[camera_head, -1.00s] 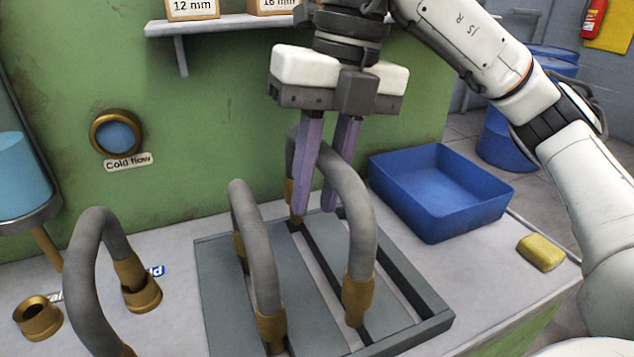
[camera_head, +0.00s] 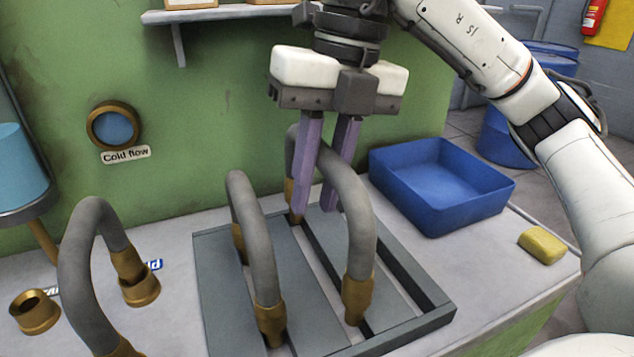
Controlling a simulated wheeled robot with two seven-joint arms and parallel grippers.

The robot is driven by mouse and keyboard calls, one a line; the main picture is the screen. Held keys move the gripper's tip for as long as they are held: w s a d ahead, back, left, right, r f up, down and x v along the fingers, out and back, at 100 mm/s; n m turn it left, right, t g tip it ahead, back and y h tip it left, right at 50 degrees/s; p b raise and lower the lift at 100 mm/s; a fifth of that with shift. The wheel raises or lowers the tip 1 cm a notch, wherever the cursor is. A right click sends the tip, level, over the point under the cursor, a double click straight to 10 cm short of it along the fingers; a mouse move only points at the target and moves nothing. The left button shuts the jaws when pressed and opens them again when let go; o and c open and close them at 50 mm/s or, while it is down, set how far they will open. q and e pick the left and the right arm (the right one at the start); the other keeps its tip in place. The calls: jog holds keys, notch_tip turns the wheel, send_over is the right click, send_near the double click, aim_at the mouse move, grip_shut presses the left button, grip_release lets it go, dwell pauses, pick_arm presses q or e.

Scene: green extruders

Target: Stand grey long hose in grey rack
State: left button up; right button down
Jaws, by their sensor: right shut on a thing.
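A grey hose (camera_head: 360,232) with brass ends is bent into an upright arch over the right part of the grey rack (camera_head: 222,305). My right gripper (camera_head: 315,205) is shut on this hose, its purple fingers pointing down on both sides of the arch. The front brass end stands at a slot of the rack; the rear end is partly hidden behind a finger, so how deep the ends sit cannot be told. A second grey hose (camera_head: 262,240) stands arched in the rack to the left. My left gripper is not in view.
A third grey hose (camera_head: 75,265) arches over brass sockets (camera_head: 35,312) at the left. A blue bin (camera_head: 440,215) stands behind and right of the rack, and a yellow block (camera_head: 541,246) lies near the right edge. A shelf (camera_head: 215,14) juts out above.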

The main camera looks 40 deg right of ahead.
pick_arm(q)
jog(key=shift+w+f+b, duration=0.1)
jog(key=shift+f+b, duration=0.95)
pick_arm(e)
jog(key=shift+f, duration=1.45)
jog(key=c, duration=1.5)
grip_release()
jog(key=r+p, duration=0.1)
jog(key=r, duration=0.2)
jog(key=d+r+p, duration=0.1)
jog(key=r, duration=0.2)
jog(key=r+p, duration=0.1)
jog(key=r, duration=0.2)
jog(key=shift+s+d+r, duration=0.1)
jog(key=shift+s+d, duration=0.1)
jog(key=shift+d, duration=0.15)
jog(key=shift+d+r+p, duration=0.1)
jog(key=shift+r+p, duration=0.3)
jog(key=shift+r, duration=0.05)
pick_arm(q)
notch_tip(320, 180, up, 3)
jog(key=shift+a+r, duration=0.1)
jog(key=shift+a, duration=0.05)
